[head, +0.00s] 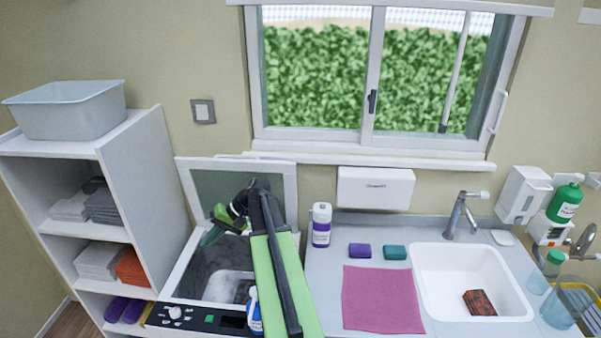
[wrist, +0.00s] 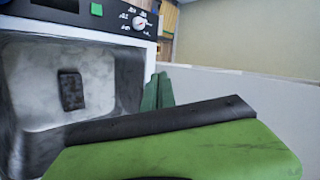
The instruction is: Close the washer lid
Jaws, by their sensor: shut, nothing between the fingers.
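The washer (head: 165,315) stands between the shelf and the counter, with its control panel along the front. Its lid (head: 212,180) is open and stands upright at the back, a white frame with a grey-green middle. My arm reaches over the washer from the front and hides part of the lid and the opening. My gripper (head: 209,238) is shut and empty, over the left back part of the opening, in front of the lid. The wrist view shows its green fingers (wrist: 158,92) beside the washer's tub (wrist: 30,85); the lid cannot be made out there.
A white shelf (head: 150,200) with towels and a grey bin (head: 70,108) stands close on the left. A spray bottle (head: 254,312) is at the washer's front right. A white bottle (head: 321,225) stands on the counter, right of the lid. A dark block (wrist: 71,90) lies inside the tub.

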